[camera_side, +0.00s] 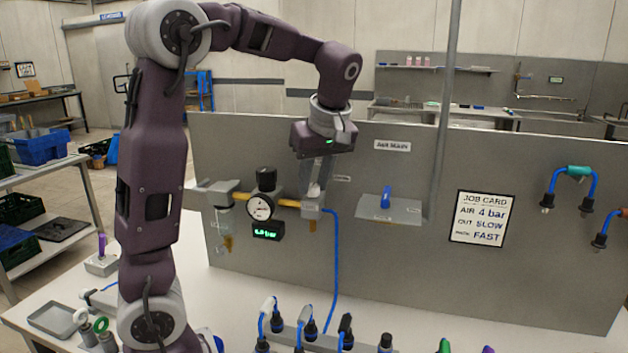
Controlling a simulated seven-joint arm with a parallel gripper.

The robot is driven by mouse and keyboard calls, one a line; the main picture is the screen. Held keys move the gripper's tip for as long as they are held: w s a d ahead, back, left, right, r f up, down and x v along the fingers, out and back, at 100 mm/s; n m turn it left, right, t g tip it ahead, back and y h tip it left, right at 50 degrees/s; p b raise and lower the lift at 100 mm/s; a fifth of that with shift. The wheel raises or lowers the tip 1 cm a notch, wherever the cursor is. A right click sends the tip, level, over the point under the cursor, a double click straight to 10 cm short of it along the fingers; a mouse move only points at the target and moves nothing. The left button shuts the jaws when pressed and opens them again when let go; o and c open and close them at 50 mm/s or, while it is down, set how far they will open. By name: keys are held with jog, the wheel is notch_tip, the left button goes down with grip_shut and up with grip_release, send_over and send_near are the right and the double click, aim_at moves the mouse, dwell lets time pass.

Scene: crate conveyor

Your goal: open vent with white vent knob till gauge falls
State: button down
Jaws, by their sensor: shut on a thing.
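The white vent knob (314,191) is on top of the grey valve block at the right end of the brass pipe on the upright grey panel. My gripper (316,186) points down from above and is shut on the knob, its fingers partly hiding it. The round dial gauge (260,206) is to the left on the same pipe; its needle is too small to read surely. A green-lit digital display (267,231) sits just below it, its digits blurred.
A black knob (266,178) stands above the gauge. A blue hose (336,260) runs down from the valve block. A small shelf with a blue handle (386,197) and a job card (479,218) are to the right. Hose fittings (310,330) stand at the front of the bench.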

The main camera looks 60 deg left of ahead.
jog(key=m+t, duration=0.1)
jog(key=m, duration=0.3)
jog(key=shift+s+t, duration=0.15)
jog(key=shift+t, duration=0.25)
jog(key=m+t+h, duration=0.1)
jog(key=m, duration=0.4)
jog(key=shift+s+a, duration=0.1)
jog(key=m+t+h, duration=0.1)
jog(key=m, duration=0.3)
jog(key=shift+a+h, duration=0.1)
jog(key=shift+h, duration=0.3)
jog(key=shift+a+m+t+h, duration=0.1)
jog(key=shift+m+t+h, duration=0.4)
jog(key=shift+m, duration=1.7)
jog(key=shift+g+h, duration=0.3)
jog(key=c, duration=1.1)
grip_release()
jog(key=v, duration=0.7)
jog(key=shift+s, duration=0.15)
